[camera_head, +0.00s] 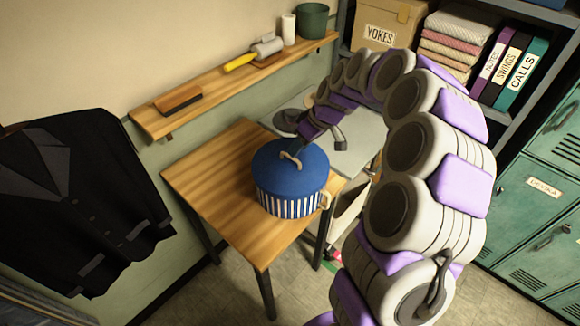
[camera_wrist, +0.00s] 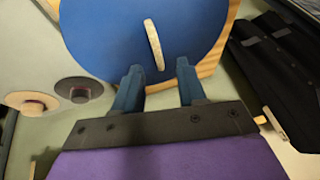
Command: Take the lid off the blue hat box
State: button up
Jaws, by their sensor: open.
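The blue hat box (camera_head: 288,203) stands upright on a wooden table, with blue and white stripes on its side. Its plain blue lid (camera_head: 272,172) is on it, with a cream handle (camera_head: 290,160) arched on top. In the wrist view the lid (camera_wrist: 110,32) fills the upper middle, and the handle (camera_wrist: 154,45) lies just beyond the fingertips, in line with the gap between them. My gripper (camera_wrist: 158,72) is open and empty. In the head view my gripper (camera_head: 298,148) is small and dark, close above the far side of the lid; whether it touches is unclear.
The wooden table (camera_head: 205,172) has bare room left of the box. A grey surface (camera_head: 350,150) with round dark items (camera_head: 284,121) adjoins behind. A wall shelf (camera_head: 225,87) holds brushes and cups. A black jacket (camera_head: 85,205) hangs at left; green lockers (camera_head: 535,215) stand at right.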

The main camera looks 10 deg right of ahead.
aim_at(291, 162)
jog(key=x, duration=0.1)
jog(key=b+x, duration=0.1)
jog(key=x, duration=0.3)
jog(key=shift+d+f, duration=0.25)
jog(key=shift+r, duration=0.1)
grip_shut()
